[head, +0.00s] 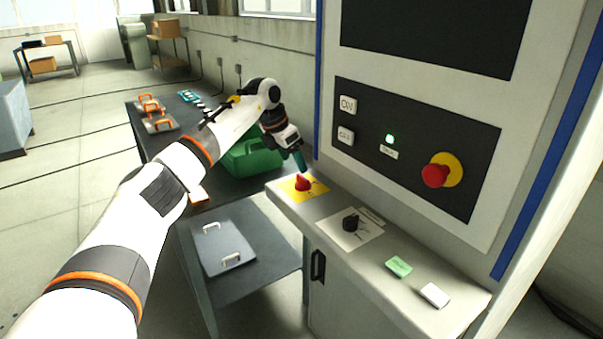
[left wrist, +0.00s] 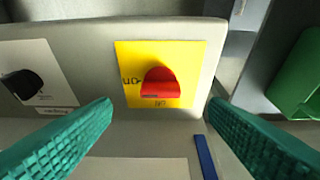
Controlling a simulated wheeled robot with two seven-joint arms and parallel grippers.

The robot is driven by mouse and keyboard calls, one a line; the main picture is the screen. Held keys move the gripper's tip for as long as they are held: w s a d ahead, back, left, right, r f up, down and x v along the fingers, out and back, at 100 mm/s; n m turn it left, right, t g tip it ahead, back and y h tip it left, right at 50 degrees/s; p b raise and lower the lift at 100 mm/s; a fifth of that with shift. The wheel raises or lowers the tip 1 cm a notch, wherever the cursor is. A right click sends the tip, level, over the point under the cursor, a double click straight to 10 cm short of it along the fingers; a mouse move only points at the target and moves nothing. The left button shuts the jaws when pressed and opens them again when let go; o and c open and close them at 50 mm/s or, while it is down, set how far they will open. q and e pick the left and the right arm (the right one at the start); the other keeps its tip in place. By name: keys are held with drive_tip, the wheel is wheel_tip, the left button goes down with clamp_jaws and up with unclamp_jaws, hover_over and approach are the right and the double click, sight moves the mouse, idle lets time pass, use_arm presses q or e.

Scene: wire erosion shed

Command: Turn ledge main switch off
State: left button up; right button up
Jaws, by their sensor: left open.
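The ledge main switch is a red rotary knob (head: 302,183) on a yellow plate (head: 315,194) at the far left end of the machine's ledge. In the left wrist view the red knob (left wrist: 160,83) sits on its yellow plate (left wrist: 130,60), with small dark lettering left of and below it. I cannot read which position the knob is in. My left gripper (head: 300,160) is above the switch. Its green fingers are apart in the left wrist view (left wrist: 161,106), on either side of the knob and not touching it. My right gripper is out of view.
The panel above has a lit green lamp (head: 389,139) and a red emergency button (head: 435,175). A green case (head: 252,160) stands on the bench beside.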

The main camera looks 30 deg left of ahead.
sight(302, 177)
use_arm(q)
drive_tip(key=x, duration=0.7)
drive_tip(key=shift+w+p, duration=0.15)
drive_tip(key=shift+p, duration=0.25)
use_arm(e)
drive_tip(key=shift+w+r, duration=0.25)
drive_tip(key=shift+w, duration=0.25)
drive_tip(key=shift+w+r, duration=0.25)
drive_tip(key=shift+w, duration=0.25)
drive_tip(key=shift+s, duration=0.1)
use_arm(q)
drive_tip(key=c, duration=1)
drive_tip(key=shift+r, duration=0.1)
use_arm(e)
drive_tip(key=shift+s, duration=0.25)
